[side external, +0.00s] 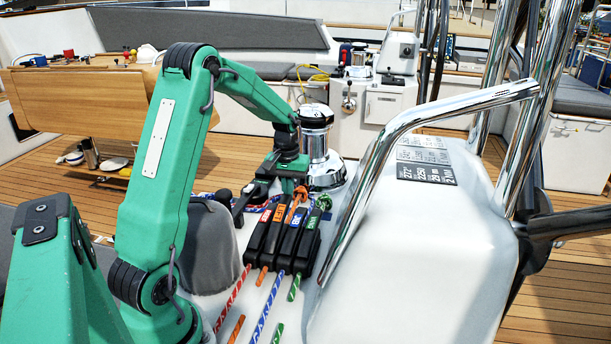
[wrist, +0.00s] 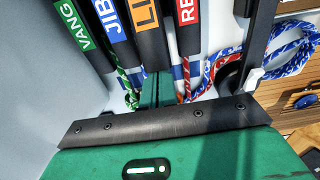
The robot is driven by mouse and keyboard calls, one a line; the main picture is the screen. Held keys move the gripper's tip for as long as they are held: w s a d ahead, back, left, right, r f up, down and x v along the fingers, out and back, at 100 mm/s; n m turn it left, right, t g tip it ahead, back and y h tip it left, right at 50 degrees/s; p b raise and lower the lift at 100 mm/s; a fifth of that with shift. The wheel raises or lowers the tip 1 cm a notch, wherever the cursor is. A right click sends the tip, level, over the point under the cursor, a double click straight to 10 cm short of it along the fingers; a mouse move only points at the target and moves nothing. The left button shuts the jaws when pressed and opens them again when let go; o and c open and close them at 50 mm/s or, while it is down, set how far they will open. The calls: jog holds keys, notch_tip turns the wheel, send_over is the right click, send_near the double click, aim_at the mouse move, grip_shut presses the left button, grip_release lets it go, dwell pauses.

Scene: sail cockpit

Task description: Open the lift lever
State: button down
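A bank of black rope-clutch levers lies on the white coaming, with red, orange, blue and green labels. The lift lever (side external: 273,232) has the orange label, between the red-labelled and blue JIB levers. It lies down flat in line with its neighbours. In the wrist view, the lift lever (wrist: 151,45) shows only part of its label at the top edge. My gripper (side external: 289,182) is just behind the far end of the bank, over the ropes. In the wrist view, its green body and dark edge fill the bottom; a gap or contact with the lever cannot be judged.
A chrome winch (side external: 320,150) stands close behind my gripper. A bent chrome rail (side external: 375,165) and white console (side external: 430,250) rise at right. Coloured ropes (side external: 262,312) run forward from the clutches. A grey cushioned shape (side external: 212,245) is at left.

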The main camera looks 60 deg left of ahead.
aim_at(284, 199)
jog(key=shift+s+d+r, duration=0.25)
jog(key=shift+s+d, duration=0.4)
jog(key=shift+d, duration=0.05)
jog(key=shift+s+d+r, duration=0.1)
jog(key=shift+r, duration=0.05)
jog(key=shift+s+d+r, duration=0.3)
jog(key=shift+s+r, duration=0.1)
jog(key=shift+r, duration=0.25)
jog(key=shift+a+r, duration=0.15)
jog(key=shift+r, duration=1.25)
